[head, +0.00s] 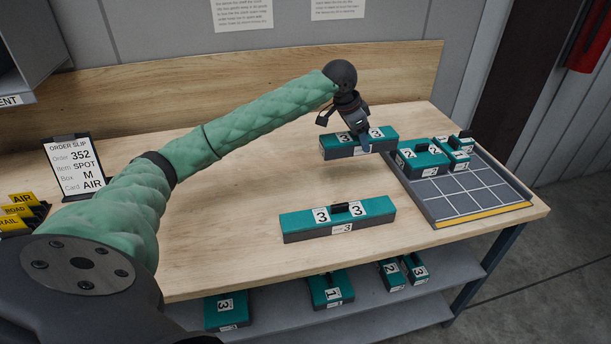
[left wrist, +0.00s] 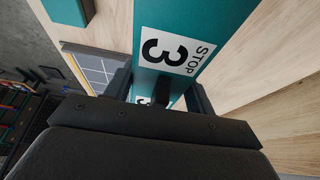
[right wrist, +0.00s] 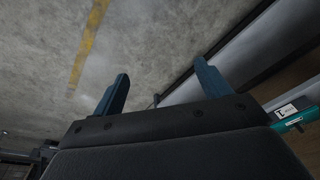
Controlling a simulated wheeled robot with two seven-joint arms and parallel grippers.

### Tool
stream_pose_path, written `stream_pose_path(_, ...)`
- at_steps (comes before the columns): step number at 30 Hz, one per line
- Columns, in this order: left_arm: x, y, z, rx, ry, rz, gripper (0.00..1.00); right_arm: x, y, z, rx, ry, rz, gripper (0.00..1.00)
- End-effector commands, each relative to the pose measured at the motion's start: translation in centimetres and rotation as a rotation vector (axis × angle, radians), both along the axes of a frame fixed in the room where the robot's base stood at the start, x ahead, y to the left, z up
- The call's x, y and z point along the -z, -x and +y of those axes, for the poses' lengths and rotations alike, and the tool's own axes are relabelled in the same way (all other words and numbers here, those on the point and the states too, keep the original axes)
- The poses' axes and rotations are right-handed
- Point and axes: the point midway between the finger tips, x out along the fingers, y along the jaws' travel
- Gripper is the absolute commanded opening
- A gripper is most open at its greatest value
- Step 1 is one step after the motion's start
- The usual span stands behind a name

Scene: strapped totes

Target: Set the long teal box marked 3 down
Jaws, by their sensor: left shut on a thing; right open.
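A long teal box marked 3 (head: 336,148) is at the back of the table, just left of the gridded tray. A second long teal box marked 3 (head: 338,219) lies on the table nearer the front. My right gripper (right wrist: 158,95) is open and empty above bare floor in the right wrist view.
An order slip (head: 75,165) stands at the left. Several boxes lie on the lower shelf (head: 370,310). The table's middle has bare room.

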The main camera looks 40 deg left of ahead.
Motion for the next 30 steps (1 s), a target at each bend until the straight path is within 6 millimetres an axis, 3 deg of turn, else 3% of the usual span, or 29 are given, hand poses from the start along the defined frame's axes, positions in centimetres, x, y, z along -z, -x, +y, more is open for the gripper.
stream_pose_path(5, 0.6, 0.6, 1.1, 0.012, -0.002, 0.001, 0.19, 1.2, 0.2, -0.1, -0.002, 0.005, 0.016, 0.76)
stream_pose_path(24, 6.3, 5.6, 9.4, 0.011, -0.001, 0.001, 0.19, 12.5, 1.2, -1.0, -0.001, 0.023, 0.023, 0.76)
stream_pose_path(30, 7.3, 6.0, 10.1, 0.013, 0.001, -0.001, 0.19, 14.3, 1.7, -1.3, 0.001, 0.025, 0.022, 0.76)
